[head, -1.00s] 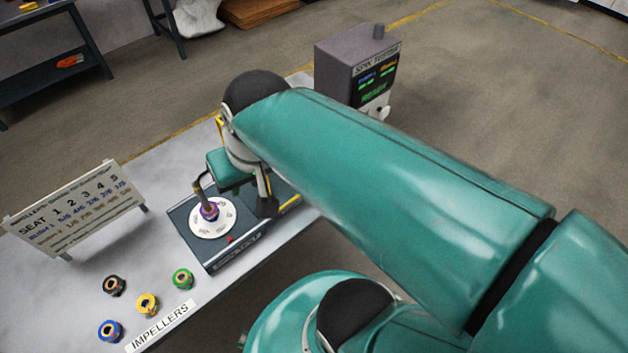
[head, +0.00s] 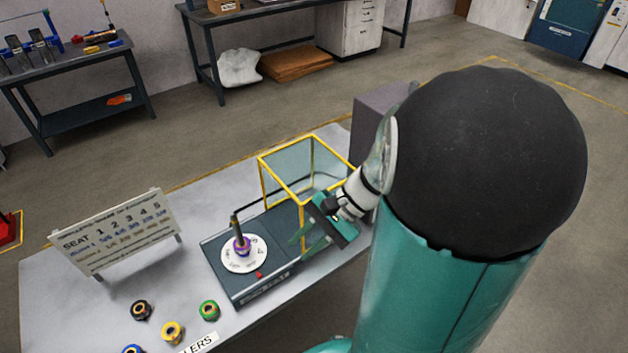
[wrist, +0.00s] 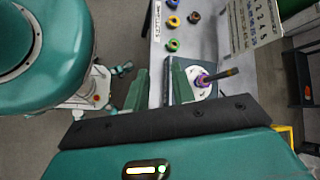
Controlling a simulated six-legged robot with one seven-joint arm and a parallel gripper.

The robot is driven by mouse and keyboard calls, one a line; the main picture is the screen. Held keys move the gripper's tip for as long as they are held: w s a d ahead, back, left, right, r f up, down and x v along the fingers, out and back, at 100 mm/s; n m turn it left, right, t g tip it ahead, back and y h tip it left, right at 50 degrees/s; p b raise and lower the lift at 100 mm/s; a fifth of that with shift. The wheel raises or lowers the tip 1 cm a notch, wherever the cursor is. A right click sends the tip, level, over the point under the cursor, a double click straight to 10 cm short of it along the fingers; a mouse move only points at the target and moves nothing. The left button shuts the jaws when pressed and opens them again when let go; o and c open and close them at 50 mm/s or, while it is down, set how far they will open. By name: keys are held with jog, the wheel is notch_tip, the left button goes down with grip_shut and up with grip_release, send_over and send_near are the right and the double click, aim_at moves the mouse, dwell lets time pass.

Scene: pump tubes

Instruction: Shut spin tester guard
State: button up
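The spin tester's dark base (head: 250,283) stands on the table, with a white numbered dial (head: 240,264) and a purple impeller (head: 242,246) on its upright spindle. The guard (head: 304,172), a clear box with a yellow frame, stands at the back right of the base, beside the dial and not over it. My gripper (head: 301,246) is open, with its two green fingers apart and nothing seen between them. It is in front of the guard and right of the dial. In the wrist view, my gripper (wrist: 158,84) shows its fingers beside the base; a yellow edge (wrist: 285,135) shows at lower right.
A seat sign (head: 120,232) stands at left. A grey box (head: 372,125) is partly hidden behind my arm.

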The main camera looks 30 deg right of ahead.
jog(key=s+d+f+m+t+h, duration=0.2)
jog(key=d+f+m+t+h, duration=0.1)
jog(key=d+f+m+t, duration=0.6)
jog(key=s+d+f+m+t+h, duration=0.2)
jog(key=s+d+f+m+t, duration=0.3)
jog(key=d+m, duration=0.75)
jog(key=shift+n+t, duration=0.65)
jog(key=shift+t, duration=0.05)
jog(key=x, duration=0.5)
jog(key=d+x, duration=0.1)
jog(key=x, duration=0.9)
jog(key=shift+w+d+r, duration=0.2)
jog(key=shift+w+r, duration=0.2)
grip_shut()
